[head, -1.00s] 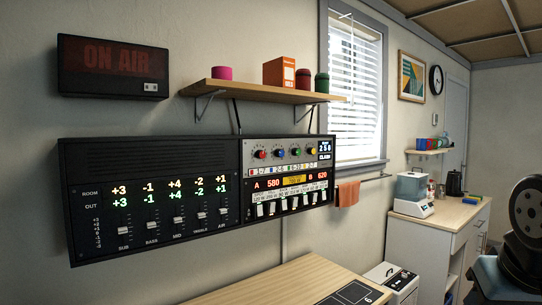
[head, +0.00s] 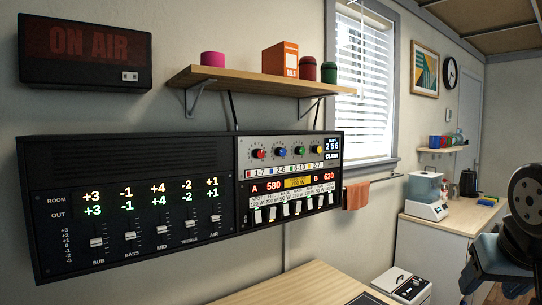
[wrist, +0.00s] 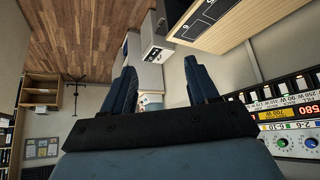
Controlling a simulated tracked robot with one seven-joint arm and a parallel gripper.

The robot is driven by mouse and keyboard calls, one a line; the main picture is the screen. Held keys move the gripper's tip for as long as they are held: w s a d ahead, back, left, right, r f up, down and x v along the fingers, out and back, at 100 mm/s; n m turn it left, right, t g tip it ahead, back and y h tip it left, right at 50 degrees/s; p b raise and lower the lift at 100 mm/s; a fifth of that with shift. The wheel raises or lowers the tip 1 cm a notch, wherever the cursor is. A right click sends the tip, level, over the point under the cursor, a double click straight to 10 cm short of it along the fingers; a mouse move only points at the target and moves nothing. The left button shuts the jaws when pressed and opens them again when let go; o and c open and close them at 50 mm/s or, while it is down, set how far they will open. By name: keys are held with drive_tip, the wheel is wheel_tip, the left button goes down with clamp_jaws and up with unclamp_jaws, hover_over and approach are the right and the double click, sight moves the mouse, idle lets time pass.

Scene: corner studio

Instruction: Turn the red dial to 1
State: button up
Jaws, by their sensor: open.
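The red dial (head: 259,153) is the leftmost of a row of small knobs on the upper right of the black wall console (head: 130,195). Its pointer is too small to read. Blue (head: 280,152), green (head: 299,151) and yellow (head: 317,149) dials sit to its right. My gripper (wrist: 160,72) is open and empty in the wrist view, well away from the console. There the green dial (wrist: 282,142) and blue dial (wrist: 311,142) show at the right edge; the red one is out of frame.
A wooden shelf (head: 240,80) with several items hangs above the console. A desk (head: 285,288) stands below it. An orange towel (head: 356,196) hangs on a rail right of the console. A counter (head: 455,222) stands farther right. My arm fills the right edge.

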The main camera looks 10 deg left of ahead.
drive_tip(key=w+a+r+m+t, duration=0.1)
drive_tip(key=w+a+r+t, duration=0.1)
drive_tip(key=w+r, duration=0.35)
drive_tip(key=w+a+r+t, duration=0.2)
drive_tip(key=w+t, duration=0.1)
drive_tip(key=w, duration=0.5)
drive_tip(key=n+g+y, duration=0.1)
drive_tip(key=n+y, duration=0.2)
drive_tip(key=y, duration=1.2)
approach(262, 154)
drive_tip(key=x, duration=0.8)
drive_tip(key=shift+w+a, duration=0.2)
drive_tip(key=shift+a, duration=0.05)
drive_tip(key=shift+c, duration=0.2)
drive_tip(key=c, duration=1)
